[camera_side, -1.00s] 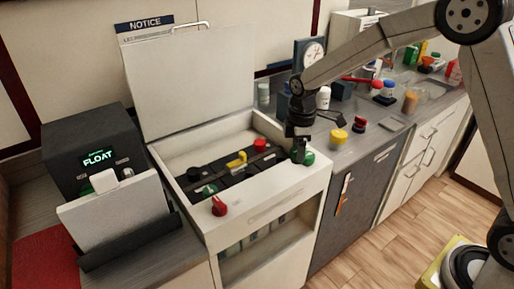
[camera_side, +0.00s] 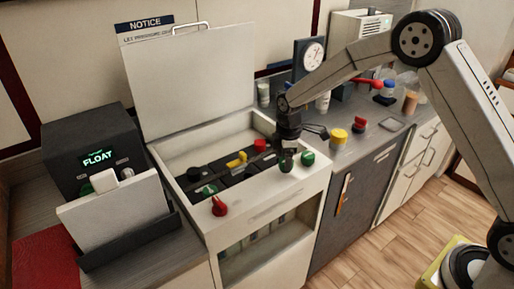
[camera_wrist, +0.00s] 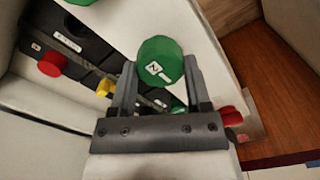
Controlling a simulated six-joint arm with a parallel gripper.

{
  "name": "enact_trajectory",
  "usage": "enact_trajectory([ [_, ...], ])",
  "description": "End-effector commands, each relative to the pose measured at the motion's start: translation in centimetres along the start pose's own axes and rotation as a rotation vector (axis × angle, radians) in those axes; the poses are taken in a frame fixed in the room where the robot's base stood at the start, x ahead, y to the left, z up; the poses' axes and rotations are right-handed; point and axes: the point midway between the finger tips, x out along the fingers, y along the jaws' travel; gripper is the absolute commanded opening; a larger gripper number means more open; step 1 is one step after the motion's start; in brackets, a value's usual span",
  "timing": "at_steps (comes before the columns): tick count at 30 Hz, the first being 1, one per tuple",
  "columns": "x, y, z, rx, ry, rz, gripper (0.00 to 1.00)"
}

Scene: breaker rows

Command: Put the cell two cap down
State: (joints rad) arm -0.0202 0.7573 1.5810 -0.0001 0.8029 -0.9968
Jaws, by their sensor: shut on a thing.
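My gripper (camera_wrist: 158,90) is shut on a green cap with a white label (camera_wrist: 160,60). The label looks like a sideways 2. In the side view the held cap (camera_side: 286,163) is dark and hangs near the cabinet's front rim; its height above it is hard to judge. A row of black cells (camera_side: 232,172) lies in the open cabinet. On the row are a red cap (camera_side: 259,145), a yellow cap (camera_side: 237,158), a black cap (camera_side: 194,174) and a green cap (camera_side: 208,189). The labels on the cells are too small to read.
Another green cap (camera_side: 307,158) and a red knob (camera_side: 219,206) sit on the front rim. The cabinet lid (camera_side: 190,80) stands open behind. A box with a FLOAT display (camera_side: 92,150) is at left. A yellow jar (camera_side: 338,137) stands on the bench at right.

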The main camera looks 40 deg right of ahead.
Motion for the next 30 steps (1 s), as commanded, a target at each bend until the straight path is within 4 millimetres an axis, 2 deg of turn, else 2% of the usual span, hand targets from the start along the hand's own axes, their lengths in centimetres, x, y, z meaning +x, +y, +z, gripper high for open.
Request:
enact_trajectory([
  [5,1.7,0.0,0.0,0.0,-0.001,-0.001,0.1],
  [19,2.1,0.0,0.0,0.0,0.0,0.0,0.1],
  [20,2.1,0.0,0.0,0.0,0.0,0.0,0.68],
  [22,2.1,0.0,0.0,0.0,0.0,0.0,0.9],
  [23,2.1,0.0,0.0,0.0,0.0,0.0,0.97],
  [30,2.1,0.0,0.0,0.0,0.0,0.0,0.97],
])
